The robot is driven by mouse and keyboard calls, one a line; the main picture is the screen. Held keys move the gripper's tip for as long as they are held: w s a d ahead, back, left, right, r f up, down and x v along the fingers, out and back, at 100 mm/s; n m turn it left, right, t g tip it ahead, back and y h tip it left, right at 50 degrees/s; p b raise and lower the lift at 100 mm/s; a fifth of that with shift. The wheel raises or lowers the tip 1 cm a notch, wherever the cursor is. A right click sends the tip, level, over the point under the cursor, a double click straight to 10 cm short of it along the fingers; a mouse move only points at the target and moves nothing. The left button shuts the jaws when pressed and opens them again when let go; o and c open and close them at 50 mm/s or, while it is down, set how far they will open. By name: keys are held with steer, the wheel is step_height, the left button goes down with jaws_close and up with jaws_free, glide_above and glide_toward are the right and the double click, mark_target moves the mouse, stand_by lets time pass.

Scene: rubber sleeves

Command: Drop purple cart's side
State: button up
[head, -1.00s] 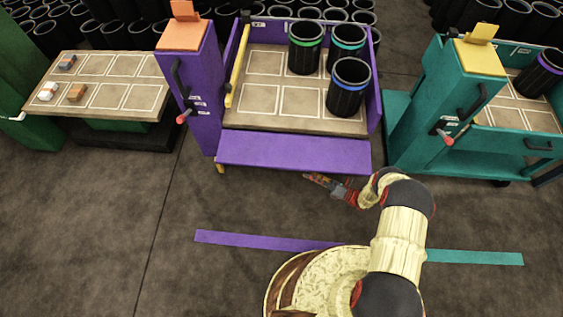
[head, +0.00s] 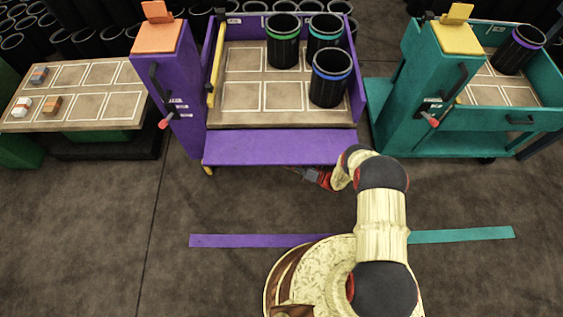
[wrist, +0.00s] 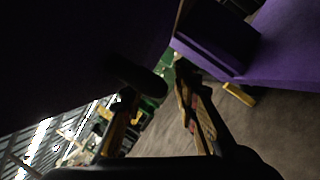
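The purple cart (head: 186,95) stands ahead of me in the head view. Its front side (head: 280,147) is a purple board jutting forward below the deck's front edge. The deck (head: 225,110) behind it shows above the board. My gripper (head: 308,173) is low at the board's front edge, right of its middle, with the tip partly hidden by that edge. In the wrist view my gripper (wrist: 155,85) has its two fingers apart with nothing seen between them. Dark purple surfaces fill the top there. I cannot tell whether the gripper touches the board.
Several black bins with coloured rims, one blue (head: 331,77), stand on the purple cart's deck. A teal cart (head: 412,100) is close on the right. A low table (head: 75,112) with small items is on the left. Purple (head: 250,241) and teal (head: 465,235) strips lie on open floor.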

steer(key=shift+c, duration=0.4)
jaws_close()
stand_by(0.4)
